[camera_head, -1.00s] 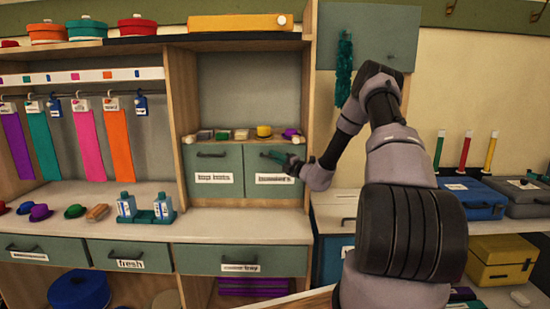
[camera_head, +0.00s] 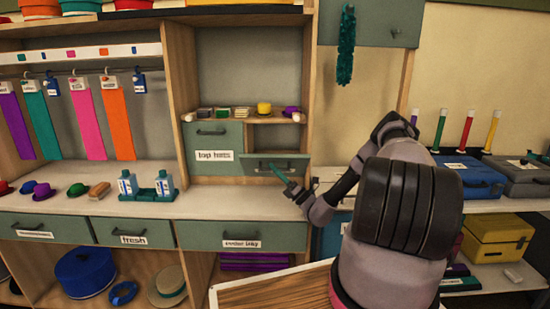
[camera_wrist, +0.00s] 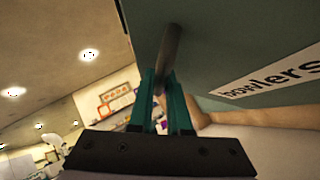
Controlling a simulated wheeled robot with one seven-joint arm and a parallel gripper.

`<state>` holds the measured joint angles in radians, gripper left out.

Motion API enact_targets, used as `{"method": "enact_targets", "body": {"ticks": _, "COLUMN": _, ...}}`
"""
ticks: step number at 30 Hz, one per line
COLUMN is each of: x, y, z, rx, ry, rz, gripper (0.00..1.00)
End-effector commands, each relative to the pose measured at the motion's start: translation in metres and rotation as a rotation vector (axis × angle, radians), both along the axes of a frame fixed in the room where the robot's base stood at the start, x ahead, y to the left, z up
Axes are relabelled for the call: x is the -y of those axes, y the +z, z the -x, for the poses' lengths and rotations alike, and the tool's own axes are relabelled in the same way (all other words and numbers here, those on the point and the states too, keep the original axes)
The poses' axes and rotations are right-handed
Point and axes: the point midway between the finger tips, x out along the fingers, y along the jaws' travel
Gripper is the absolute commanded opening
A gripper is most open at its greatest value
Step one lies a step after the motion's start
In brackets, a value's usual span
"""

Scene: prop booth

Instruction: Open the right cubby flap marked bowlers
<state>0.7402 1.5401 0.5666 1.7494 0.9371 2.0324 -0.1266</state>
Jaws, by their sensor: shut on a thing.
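The right cubby flap (camera_head: 296,166) is hinged down and open, tilted outward, with the dark cubby opening (camera_head: 272,138) showing above it. Its green face and white bowlers label (camera_wrist: 270,72) fill the upper right of the wrist view. My gripper (camera_head: 276,168) is at the flap's front. In the wrist view my teal fingers (camera_wrist: 162,85) are shut on the dark bar handle (camera_wrist: 170,48). The left cubby flap (camera_head: 214,142), marked top hats, is closed beside it. The bowlers label is hidden in the head view.
Small items, including a yellow hat (camera_head: 264,108), stand on the shelf above the flaps. The counter (camera_head: 225,203) below is clear in front of the cubbies. Blue bottles (camera_head: 127,184) in a green holder stand to its left. A wooden board edge (camera_head: 270,292) is near my base.

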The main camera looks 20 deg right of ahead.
Motion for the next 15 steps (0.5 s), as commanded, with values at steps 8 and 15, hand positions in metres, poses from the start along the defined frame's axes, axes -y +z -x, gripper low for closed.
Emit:
{"method": "enact_targets", "body": {"ticks": 8, "x": -0.004, "y": -0.033, "z": 0.016, "rx": -0.009, "ry": -0.002, "rz": -0.002, "gripper": 0.0}}
{"method": "enact_targets", "body": {"ticks": 15, "x": -0.005, "y": -0.048, "z": 0.021, "rx": -0.008, "ry": -0.001, "rz": -0.002, "gripper": 0.0}}
